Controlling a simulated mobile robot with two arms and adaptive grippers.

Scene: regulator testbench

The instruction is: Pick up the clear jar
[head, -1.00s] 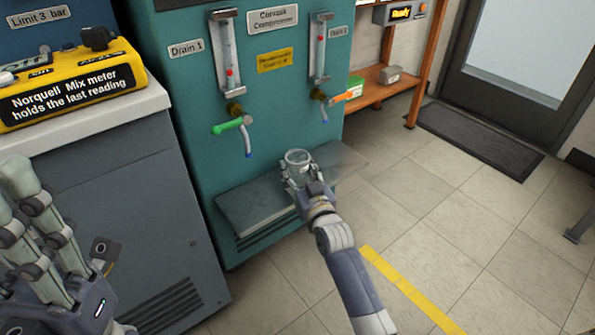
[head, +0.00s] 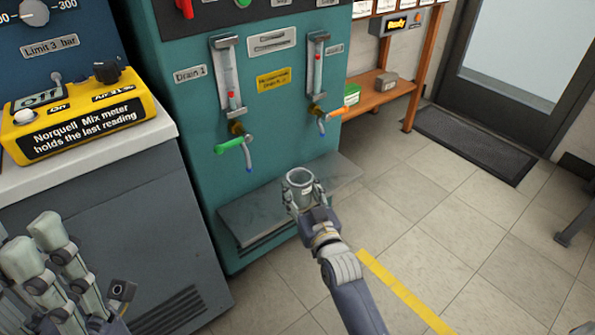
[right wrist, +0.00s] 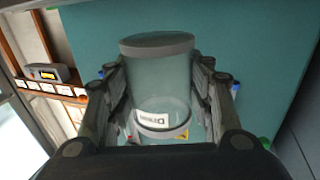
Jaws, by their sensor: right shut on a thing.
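The clear jar (head: 300,182) is a see-through cylinder with a grey rim. My right gripper (head: 304,197) is shut on it and holds it in front of the teal cabinet's grey ledge. In the right wrist view the jar (right wrist: 160,85) stands between the two fingers of the gripper (right wrist: 160,95), with a small white label showing near one end. My left gripper (head: 45,260) is at the lower left, in front of the grey cabinet; its fingers are spread apart and I see nothing between them.
The grey ledge (head: 250,215) juts from the teal cabinet (head: 200,130). A yellow mix meter (head: 70,115) sits on the left counter.

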